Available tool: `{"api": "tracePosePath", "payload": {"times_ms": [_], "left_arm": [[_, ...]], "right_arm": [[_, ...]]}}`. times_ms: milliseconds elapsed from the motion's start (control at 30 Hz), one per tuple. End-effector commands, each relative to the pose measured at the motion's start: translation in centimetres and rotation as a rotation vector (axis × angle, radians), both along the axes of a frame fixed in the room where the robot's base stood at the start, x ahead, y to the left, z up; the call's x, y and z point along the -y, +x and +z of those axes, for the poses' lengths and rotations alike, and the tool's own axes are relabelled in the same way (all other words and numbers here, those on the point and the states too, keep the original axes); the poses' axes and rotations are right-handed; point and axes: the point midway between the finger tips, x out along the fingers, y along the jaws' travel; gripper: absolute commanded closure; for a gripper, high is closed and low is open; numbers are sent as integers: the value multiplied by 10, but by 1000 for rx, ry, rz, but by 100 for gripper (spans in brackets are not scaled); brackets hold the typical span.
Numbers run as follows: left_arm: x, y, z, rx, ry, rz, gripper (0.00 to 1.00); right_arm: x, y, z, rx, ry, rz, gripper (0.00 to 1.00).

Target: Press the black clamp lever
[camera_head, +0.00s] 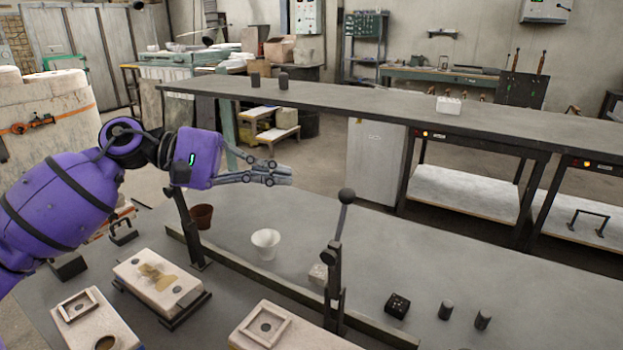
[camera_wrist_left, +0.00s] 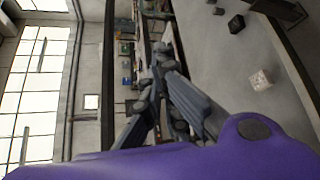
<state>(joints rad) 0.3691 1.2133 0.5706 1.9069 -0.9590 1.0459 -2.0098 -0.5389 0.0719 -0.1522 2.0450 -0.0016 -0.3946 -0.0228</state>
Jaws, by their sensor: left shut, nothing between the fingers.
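A black clamp lever with a round ball knob (camera_head: 346,196) stands nearly upright on its bracket (camera_head: 335,275) near the middle of the head view. The fingers also show in the wrist view (camera_wrist_left: 162,62). My right gripper is not in view.
Pale mould blocks (camera_head: 145,272) lie at the front left. A white cup (camera_head: 265,243) and a brown pot (camera_head: 202,216) stand behind a low rail (camera_head: 232,262). A black cube (camera_head: 397,305) and two small dark cylinders (camera_head: 446,309) sit at right. The table between cup and cube is mostly clear.

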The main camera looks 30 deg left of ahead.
Motion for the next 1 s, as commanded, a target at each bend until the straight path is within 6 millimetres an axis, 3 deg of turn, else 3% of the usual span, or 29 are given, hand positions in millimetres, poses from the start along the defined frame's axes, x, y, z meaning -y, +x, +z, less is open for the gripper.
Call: {"api": "tracePosePath", "payload": {"times_ms": [567, 833, 1000], "left_arm": [[78, 50, -21, 4, 0, -1, 100], [87, 23, -9, 3, 3, -1, 100], [89, 16, -7, 2, 0, 0, 100]], "right_arm": [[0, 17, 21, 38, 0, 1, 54], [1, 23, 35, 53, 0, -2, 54], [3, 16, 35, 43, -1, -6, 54]]}}
